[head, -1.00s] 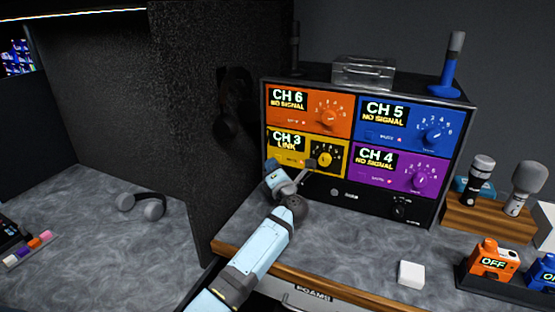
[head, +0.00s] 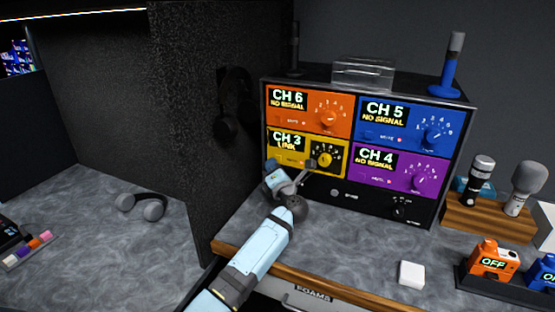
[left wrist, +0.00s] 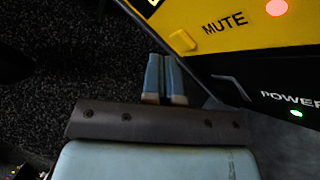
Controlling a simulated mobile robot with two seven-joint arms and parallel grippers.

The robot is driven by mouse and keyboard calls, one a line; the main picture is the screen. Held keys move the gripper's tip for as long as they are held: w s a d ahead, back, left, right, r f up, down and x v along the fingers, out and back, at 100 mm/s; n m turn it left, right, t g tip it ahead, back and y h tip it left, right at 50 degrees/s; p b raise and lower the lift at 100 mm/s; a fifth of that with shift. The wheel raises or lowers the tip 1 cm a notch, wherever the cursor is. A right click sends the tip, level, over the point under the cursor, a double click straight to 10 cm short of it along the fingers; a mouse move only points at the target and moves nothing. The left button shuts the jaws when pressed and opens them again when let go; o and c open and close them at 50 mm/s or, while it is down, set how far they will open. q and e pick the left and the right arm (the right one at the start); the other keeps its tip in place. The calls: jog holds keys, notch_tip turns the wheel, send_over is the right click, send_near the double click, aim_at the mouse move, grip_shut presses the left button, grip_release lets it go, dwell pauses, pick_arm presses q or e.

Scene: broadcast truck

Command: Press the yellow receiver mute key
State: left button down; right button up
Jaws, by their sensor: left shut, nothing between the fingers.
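The yellow receiver (head: 330,150), reading CH 3 LINK, is the lower-left unit of the rack. Its yellow mute key (left wrist: 183,40) shows in the left wrist view, left of the word MUTE and a lit pinkish light. In the head view the key is too small to make out surely behind my gripper. My left gripper (head: 271,164) is at the receiver's lower-left corner. In the left wrist view its fingers (left wrist: 160,58) are together and empty, just below and left of the key. I cannot tell whether they touch the panel. My right gripper is out of view.
Orange (head: 309,105), blue (head: 400,122) and purple (head: 405,172) receivers surround the yellow one. A dark partition (head: 190,110) with hanging headphones (head: 232,100) stands close on the left. A white block (head: 411,274) lies on the counter to the right.

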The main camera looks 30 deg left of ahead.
pick_arm(q)
jog(key=shift+w, duration=0.1)
dwell(0.5)
jog(key=shift+w, duration=0.4)
dwell(0.3)
jog(key=shift+s, duration=0.5)
jog(key=shift+s+p, duration=0.1)
jog(key=shift+p, duration=0.2)
jog(key=s+p, duration=0.1)
jog(key=s, duration=0.1)
jog(key=s+p, duration=0.1)
jog(key=s, duration=0.1)
jog(key=s+p, duration=0.1)
jog(key=shift+s+d, duration=0.25)
jog(key=shift+s, duration=0.15)
